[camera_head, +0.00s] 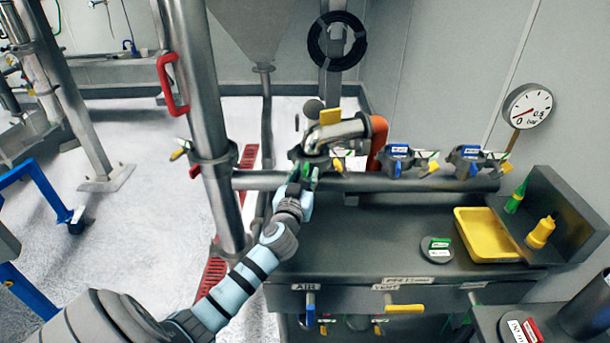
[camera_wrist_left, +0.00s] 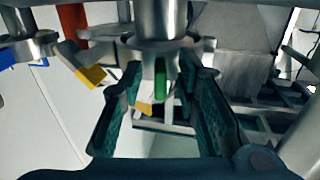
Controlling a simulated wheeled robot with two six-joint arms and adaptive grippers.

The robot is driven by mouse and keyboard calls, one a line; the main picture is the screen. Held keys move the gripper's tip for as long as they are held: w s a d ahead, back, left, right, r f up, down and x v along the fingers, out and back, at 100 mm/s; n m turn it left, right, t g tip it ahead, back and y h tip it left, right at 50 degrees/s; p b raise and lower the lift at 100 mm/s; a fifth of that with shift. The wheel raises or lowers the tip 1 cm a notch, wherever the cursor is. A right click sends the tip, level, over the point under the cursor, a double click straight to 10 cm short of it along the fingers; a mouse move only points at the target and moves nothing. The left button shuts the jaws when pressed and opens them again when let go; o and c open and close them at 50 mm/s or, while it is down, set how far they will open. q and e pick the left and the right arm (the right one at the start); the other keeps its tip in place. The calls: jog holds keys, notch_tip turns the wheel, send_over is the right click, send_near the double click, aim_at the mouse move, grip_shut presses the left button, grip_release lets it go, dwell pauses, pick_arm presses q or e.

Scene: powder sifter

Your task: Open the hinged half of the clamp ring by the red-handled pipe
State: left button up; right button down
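The tall steel pipe (camera_head: 209,120) with the red handle (camera_head: 168,85) stands left of centre in the head view. A clamp ring (camera_head: 214,163) with small yellow and red tabs sits around it. My left gripper (camera_head: 303,177) is right of this pipe, under a steel elbow pipe (camera_head: 340,132). In the left wrist view the left gripper (camera_wrist_left: 160,112) is open. A green tab (camera_wrist_left: 160,78) and a yellow tip (camera_wrist_left: 143,107) show between its fingers, below a pipe flange (camera_wrist_left: 158,43). I cannot tell whether the fingers touch them. My right gripper is not in view.
A horizontal pipe (camera_head: 360,182) with more clamps (camera_head: 398,160) runs above the dark bench (camera_head: 380,235). A yellow tray (camera_head: 458,225) and a round lidded part (camera_head: 436,250) are on the bench. The floor (camera_head: 150,230) at left is mostly clear.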

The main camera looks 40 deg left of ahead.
pick_arm(q)
grip_shut()
